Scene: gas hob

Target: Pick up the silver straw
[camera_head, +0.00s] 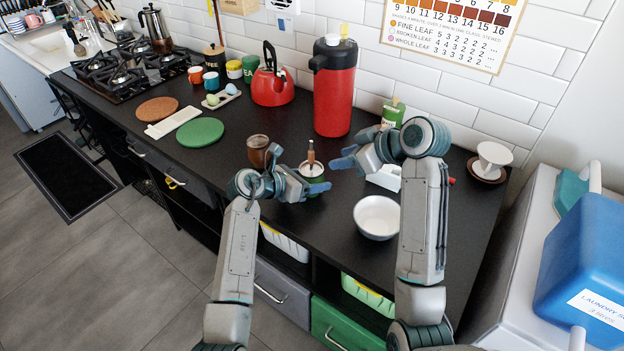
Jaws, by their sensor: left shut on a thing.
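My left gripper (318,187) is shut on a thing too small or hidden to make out. It is low over the counter, just in front of a small pale cup (311,172) with a brown-handled tool (311,153) upright in it. I cannot make out the silver straw clearly in this view. A brown cup (257,146) stands left of the pale cup, behind my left wrist. My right gripper (343,160) is right of the pale cup, pointing left, with nothing visible in it. The gap between its fingers is unclear.
A white bowl (377,218) and a white box (386,179) are near my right arm. A red flask (334,92) and red kettle (271,84) stand behind. A green round mat (200,132) lies left. The counter (225,165) has bare room left of the brown cup.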

